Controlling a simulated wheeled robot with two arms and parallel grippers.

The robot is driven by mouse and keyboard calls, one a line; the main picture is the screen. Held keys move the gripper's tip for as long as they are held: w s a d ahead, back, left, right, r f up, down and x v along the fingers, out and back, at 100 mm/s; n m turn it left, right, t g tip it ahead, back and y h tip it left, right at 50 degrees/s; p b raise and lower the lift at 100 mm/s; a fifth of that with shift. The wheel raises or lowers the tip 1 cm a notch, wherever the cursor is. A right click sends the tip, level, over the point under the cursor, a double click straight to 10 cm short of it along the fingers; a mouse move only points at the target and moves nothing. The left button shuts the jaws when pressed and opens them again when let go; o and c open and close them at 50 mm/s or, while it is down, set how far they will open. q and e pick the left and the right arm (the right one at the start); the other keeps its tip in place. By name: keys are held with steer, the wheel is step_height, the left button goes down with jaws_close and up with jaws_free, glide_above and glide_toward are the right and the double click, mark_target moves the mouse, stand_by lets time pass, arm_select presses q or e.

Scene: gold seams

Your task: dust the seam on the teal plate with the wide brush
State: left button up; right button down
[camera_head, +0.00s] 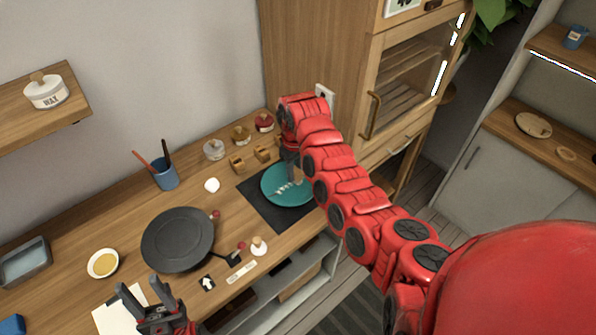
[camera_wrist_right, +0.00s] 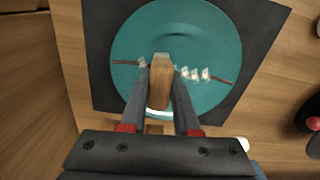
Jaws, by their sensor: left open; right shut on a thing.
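The teal plate (camera_head: 273,193) lies on a dark mat, and it fills much of the right wrist view (camera_wrist_right: 205,35). A thin brown seam (camera_wrist_right: 222,79) runs across it, with pale, shiny patches along part of it, right of the brush. My right gripper (camera_head: 291,172) is over the plate. In the right wrist view its fingers (camera_wrist_right: 161,80) are shut on the wooden handle of the wide brush (camera_wrist_right: 161,72). The bristles are hidden, and I cannot tell whether they touch the plate. My left gripper (camera_head: 144,297) is open and empty at the table's front edge.
A dark round plate (camera_head: 178,240) stands mid-table. Behind are a blue cup (camera_head: 165,175) with brushes and several small jars (camera_head: 240,134). A bowl of yellow liquid (camera_head: 103,263) is at left. A small knobbed stamp (camera_head: 259,246) sits near the front edge. The dark mat (camera_head: 262,207) has bare space around the plate.

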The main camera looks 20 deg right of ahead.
steer(key=shift+s+a+r+p, duration=0.15)
steer(key=shift+s+a+p, duration=0.15)
steer(key=shift+p, duration=0.2)
steer(key=shift+s+a+p, duration=0.3)
steer(key=shift+s, duration=0.1)
steer(key=shift+w+a+f+b, duration=0.15)
steer(key=shift+a+f+b, duration=0.1)
steer(key=shift+a+b, duration=0.2)
steer(key=shift+w+a, duration=0.15)
steer(key=shift+a, duration=0.25)
steer(key=shift+s+a+r+p, duration=0.3)
steer(key=shift+s+a+p, duration=0.1)
steer(key=shift+p, duration=0.15)
steer(key=shift+s+a+f+p, duration=0.15)
steer(key=shift+s+a+p, duration=0.05)
steer(key=shift+s+p, duration=0.15)
steer(key=shift+w+a+f+b, duration=0.1)
steer(key=shift+a+f+b, duration=0.05)
steer(key=shift+a+b, duration=0.35)
steer(key=shift+a, duration=0.3)
steer(key=shift+w, duration=0.1)
